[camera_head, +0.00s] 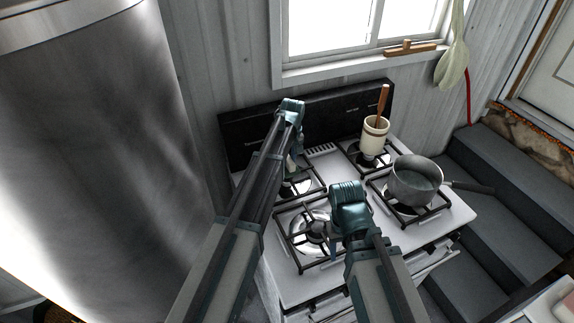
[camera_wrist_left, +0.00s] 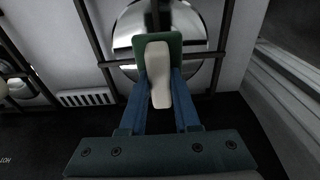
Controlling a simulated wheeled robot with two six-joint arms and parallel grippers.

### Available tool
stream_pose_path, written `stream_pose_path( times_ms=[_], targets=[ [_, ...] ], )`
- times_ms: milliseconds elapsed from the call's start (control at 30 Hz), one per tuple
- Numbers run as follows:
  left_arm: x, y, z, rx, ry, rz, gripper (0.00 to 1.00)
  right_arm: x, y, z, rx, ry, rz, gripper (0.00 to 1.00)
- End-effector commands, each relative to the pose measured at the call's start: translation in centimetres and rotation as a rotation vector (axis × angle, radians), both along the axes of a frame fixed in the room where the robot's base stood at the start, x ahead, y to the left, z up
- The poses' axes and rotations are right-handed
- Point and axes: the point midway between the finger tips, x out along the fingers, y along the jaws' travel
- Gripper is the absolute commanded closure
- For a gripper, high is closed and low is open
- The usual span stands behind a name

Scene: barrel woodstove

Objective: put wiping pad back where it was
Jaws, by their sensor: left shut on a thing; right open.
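The wiping pad shows in the left wrist view as a pale, elongated piece (camera_wrist_left: 158,78) with a dark green part (camera_wrist_left: 150,42) at its far end. My left gripper (camera_wrist_left: 160,88) is shut on it, with a blue finger on each side. In the head view my left gripper (camera_head: 295,150) is over the back left burner of the stove, and its arm hides most of the pad. The wrist view shows the pad over a round metal burner; I cannot tell if it touches. My right gripper (camera_head: 345,232) is open and empty above the front of the stove.
The white stove (camera_head: 445,222) has black burner grates. A grey saucepan (camera_head: 415,181) stands on the front right burner, its handle pointing right. A cream crock (camera_head: 374,138) with a wooden utensil stands behind it. A large metal cylinder (camera_head: 90,150) stands at left; grey steps (camera_head: 505,195) are at right.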

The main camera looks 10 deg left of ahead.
Motion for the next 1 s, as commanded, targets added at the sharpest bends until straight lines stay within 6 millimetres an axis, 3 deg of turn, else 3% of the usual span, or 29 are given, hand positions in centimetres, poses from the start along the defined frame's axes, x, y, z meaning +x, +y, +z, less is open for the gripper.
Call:
stream_pose_path(
  times_ms=[67,200,300,733,767,900,1000],
  targets=[
    [1.5,0.9,-0.2,0.000,0.000,0.003,1.00,0.0,0.0,-0.2,0.000,0.000,0.000,0.50],
    [1.1,0.7,-3.0,0.000,0.000,0.000,1.00,0.0,0.0,-3.0,0.000,0.000,-0.001,0.50],
    [1.0,0.7,-3.8,0.000,0.000,0.000,1.00,0.0,0.0,-3.8,0.000,0.000,-0.001,0.50],
    [1.0,0.7,-4.1,0.000,0.000,0.000,1.00,0.0,0.0,-4.1,0.000,0.000,-0.001,0.50],
    [1.0,0.7,-4.0,0.000,0.000,0.000,0.68,0.0,0.0,-4.0,0.000,0.000,-0.001,0.50],
    [1.0,0.7,-3.9,0.000,0.000,0.000,0.43,0.0,0.0,-3.9,0.000,0.000,-0.001,0.50],
    [1.0,0.7,-3.9,0.000,0.000,0.000,0.40,0.0,0.0,-3.9,0.000,0.000,-0.001,0.50]
  ],
)
